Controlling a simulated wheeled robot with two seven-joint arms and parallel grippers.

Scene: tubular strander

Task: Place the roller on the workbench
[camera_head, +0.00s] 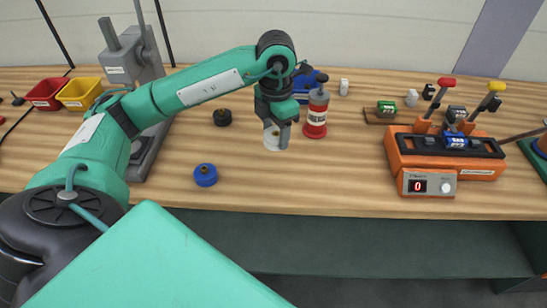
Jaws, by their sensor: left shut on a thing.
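My left gripper (282,118) points down over the middle of the workbench (320,190). It is shut on a small pale, round thing with a brownish centre, which I take to be the roller (271,141). The fingers partly cover the roller, and I cannot tell whether it touches the wood or hangs just above it. The workbench has a striped light wood top. My right gripper is not in view.
A blue roller-like piece (205,175) and a dark one (222,117) lie to the left. An orange control box (445,160) stands right. Red (47,94) and yellow (79,94) bins sit far left. The front middle is clear.

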